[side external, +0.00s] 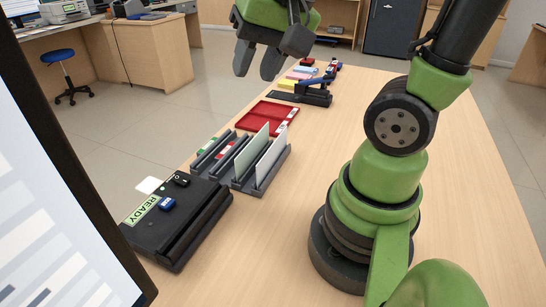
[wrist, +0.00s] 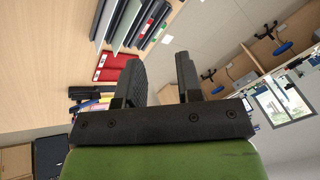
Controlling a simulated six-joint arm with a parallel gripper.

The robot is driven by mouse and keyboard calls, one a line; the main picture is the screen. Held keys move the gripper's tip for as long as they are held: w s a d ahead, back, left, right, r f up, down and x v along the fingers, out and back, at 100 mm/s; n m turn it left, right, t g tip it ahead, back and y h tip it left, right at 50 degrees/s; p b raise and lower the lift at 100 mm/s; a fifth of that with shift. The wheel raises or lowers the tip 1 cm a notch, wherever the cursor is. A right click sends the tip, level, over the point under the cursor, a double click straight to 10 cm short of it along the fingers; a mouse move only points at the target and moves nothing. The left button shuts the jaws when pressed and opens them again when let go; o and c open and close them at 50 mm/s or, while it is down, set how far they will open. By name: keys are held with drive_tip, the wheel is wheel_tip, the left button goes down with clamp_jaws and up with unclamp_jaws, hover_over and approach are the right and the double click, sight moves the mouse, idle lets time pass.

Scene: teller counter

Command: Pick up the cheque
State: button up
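A dark slotted rack (side external: 240,184) on the counter holds two upright sheets, a pale green one (side external: 251,150) and a white one (side external: 271,158). I cannot tell for sure which is the cheque. The rack's slots carry small coloured labels. The rack also shows at the top of the wrist view (wrist: 136,26). My gripper (side external: 258,66) hangs high beyond the rack and the red tray, clear of the counter. In the wrist view its two dark fingers (wrist: 159,78) stand apart with nothing between them.
A black device marked READY (side external: 150,226) stands nearer than the rack, beside a monitor (side external: 60,200). A red tray (side external: 268,117) lies beyond the rack. A dark stapler-like item (side external: 312,96) and colourful pads (side external: 299,76) are farther off. The counter's right side (side external: 330,120) is clear.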

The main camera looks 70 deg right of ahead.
drive_tip(key=w+d+f+m+g, duration=0.4)
drive_tip(key=d+f+m, duration=0.35)
drive_tip(key=f, duration=0.25)
drive_tip(key=m, duration=0.2)
hover_over(273, 153)
drive_tip(key=shift+n+g, duration=0.25)
drive_tip(key=shift+g, duration=0.15)
drive_tip(key=f, duration=0.9)
drive_tip(key=shift+w, duration=0.35)
drive_tip(key=shift+s+d+f, duration=0.1)
drive_tip(key=shift+s+f, duration=0.05)
drive_tip(key=shift+f, duration=1.35)
drive_tip(key=shift+s+d+f, duration=0.1)
drive_tip(key=shift+f, duration=1.35)
drive_tip(key=shift+c, duration=0.2)
clamp_jaws()
